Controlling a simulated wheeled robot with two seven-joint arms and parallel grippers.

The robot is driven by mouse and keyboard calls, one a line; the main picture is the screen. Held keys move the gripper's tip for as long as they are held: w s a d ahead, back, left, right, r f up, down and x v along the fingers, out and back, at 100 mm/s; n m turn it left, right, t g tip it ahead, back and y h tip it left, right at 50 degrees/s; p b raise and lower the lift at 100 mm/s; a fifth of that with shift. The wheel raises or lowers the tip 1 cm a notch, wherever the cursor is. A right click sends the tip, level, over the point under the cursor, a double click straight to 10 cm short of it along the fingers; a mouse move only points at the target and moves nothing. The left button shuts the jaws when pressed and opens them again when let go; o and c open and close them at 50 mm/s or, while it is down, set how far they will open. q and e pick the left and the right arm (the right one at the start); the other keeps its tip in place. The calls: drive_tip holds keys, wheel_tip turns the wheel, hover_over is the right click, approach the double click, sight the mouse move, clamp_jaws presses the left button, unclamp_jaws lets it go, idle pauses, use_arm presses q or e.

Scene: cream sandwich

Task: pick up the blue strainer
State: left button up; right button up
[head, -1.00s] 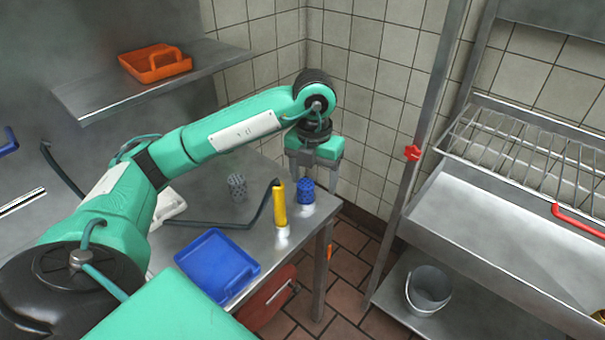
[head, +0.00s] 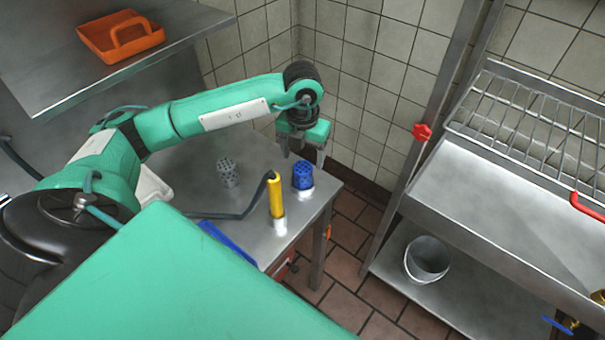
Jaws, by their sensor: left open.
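The blue strainer (head: 303,175) is a small perforated cup. It stands upright near the right corner of the steel table (head: 190,180). My left gripper (head: 303,153) is open, with its fingers pointing down, just above and behind the strainer in the picture. No contact with the strainer is visible, and nothing shows between the fingers. My right gripper is out of view.
A yellow-handled tool (head: 275,196) with a dark hose stands just left of the strainer. A grey perforated cup (head: 229,172) stands further left. A blue tray (head: 228,242) is mostly hidden by my green arm. An orange tray (head: 121,38) rests on the upper shelf.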

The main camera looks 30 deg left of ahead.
sight(303, 167)
use_arm(q)
drive_tip(key=shift+s+d+f+p, duration=0.1)
drive_tip(key=shift+f+p, duration=0.5)
drive_tip(key=shift+f, duration=0.2)
wheel_tip(303, 167, down, 3)
drive_tip(key=shift+r+p, duration=0.15)
drive_tip(key=shift+p, duration=0.2)
drive_tip(key=shift+f, duration=0.4)
drive_tip(key=c, duration=1.1)
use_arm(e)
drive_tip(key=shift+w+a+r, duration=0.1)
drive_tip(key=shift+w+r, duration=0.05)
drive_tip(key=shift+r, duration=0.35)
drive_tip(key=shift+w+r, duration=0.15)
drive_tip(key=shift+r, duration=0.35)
